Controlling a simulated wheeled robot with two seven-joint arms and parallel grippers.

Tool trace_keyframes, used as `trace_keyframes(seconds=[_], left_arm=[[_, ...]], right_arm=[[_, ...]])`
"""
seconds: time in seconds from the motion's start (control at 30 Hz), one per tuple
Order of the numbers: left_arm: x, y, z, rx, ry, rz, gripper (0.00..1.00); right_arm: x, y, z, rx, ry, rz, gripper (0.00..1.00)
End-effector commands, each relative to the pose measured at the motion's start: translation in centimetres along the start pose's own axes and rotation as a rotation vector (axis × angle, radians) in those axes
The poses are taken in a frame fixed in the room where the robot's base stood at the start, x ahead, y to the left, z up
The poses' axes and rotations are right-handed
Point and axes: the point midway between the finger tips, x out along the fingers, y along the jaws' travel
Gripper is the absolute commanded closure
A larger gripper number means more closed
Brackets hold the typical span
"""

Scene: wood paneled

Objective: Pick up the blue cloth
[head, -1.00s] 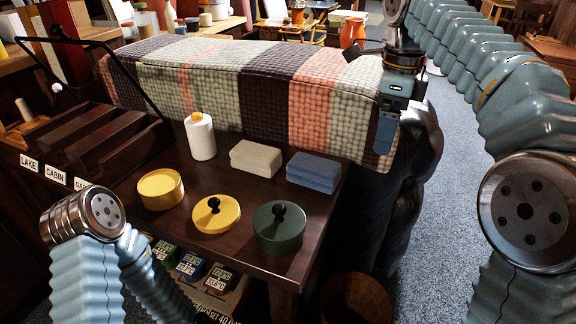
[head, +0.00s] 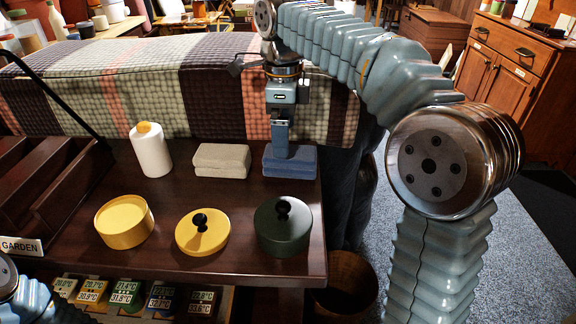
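The blue cloth (head: 301,166) is a folded stack lying on the dark wooden table (head: 160,215), near its right edge. My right gripper (head: 281,153) points down at the cloth's left part, its tip at or just above the top. I cannot tell whether it touches the cloth. Its fingers show edge-on as one blue shape, so their opening is hidden. Only a piece of my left arm shows in the bottom left corner; its gripper is out of view.
A folded beige cloth (head: 221,161) lies just left of the blue one, with a white bottle (head: 151,151) beyond. In front are a yellow tin (head: 124,223), a yellow lid (head: 202,234) and a dark green lidded pot (head: 283,228). A plaid blanket (head: 215,92) rises behind.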

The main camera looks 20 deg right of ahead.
Motion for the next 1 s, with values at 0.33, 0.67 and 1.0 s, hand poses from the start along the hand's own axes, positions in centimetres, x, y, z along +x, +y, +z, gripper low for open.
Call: trace_keyframes(seconds=[0.33,0.67,1.0], left_arm=[[1.1,-0.8,-0.2,-0.005,0.006,-0.005,0.47],[1.2,-0.9,-0.3,-0.006,0.009,-0.007,0.47],[1.2,-0.9,-0.3,-0.006,0.009,-0.007,0.47]], right_arm=[[4.4,0.3,-0.4,-0.001,0.0,0.001,0.02],[6.0,0.3,-0.3,-0.001,-0.001,-0.002,0.02],[5.9,0.3,-0.3,-0.001,-0.001,-0.001,0.45]])
